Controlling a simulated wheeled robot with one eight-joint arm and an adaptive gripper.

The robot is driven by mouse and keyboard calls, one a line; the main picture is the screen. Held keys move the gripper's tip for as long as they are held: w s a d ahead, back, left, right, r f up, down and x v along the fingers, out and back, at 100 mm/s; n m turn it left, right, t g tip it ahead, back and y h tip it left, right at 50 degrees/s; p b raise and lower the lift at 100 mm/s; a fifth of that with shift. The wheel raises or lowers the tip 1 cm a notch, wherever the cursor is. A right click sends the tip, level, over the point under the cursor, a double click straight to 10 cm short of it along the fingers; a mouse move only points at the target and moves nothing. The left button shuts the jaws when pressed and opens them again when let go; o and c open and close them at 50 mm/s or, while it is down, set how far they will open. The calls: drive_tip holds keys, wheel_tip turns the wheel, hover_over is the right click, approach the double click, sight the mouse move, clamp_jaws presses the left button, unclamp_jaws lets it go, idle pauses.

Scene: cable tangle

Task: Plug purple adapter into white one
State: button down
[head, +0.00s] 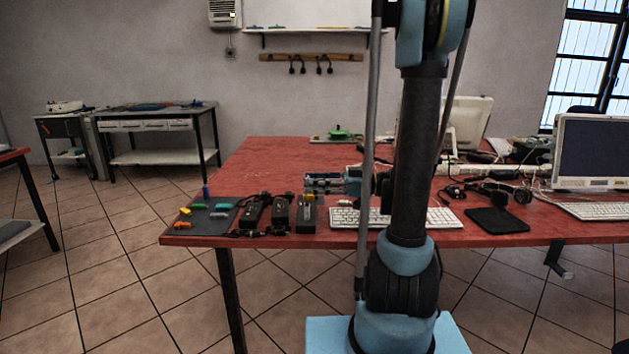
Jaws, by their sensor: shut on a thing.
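My gripper (379,190) shows only in part, dark, above the table behind my arm. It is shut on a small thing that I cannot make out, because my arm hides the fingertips. Small coloured adapters are on a dark mat (190,220) at the table's left corner. I cannot tell for sure which adapter is the purple one or the white one. A small pale piece (345,203) shows near the keyboard.
Black power bricks (281,211) with cables lie right of the mat, close to the red table's (280,153) front edge. A white keyboard (345,217) lies behind my arm. Headphones (505,190), a black pad (497,220) and monitors stand right. The table's back left is clear.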

drive_tip(key=shift+f, duration=1.2)
drive_tip(key=shift+s+r, duration=0.1)
drive_tip(key=shift+r, duration=0.05)
idle(1.8)
wheel_tip(320, 180, up, 8)
idle(1.4)
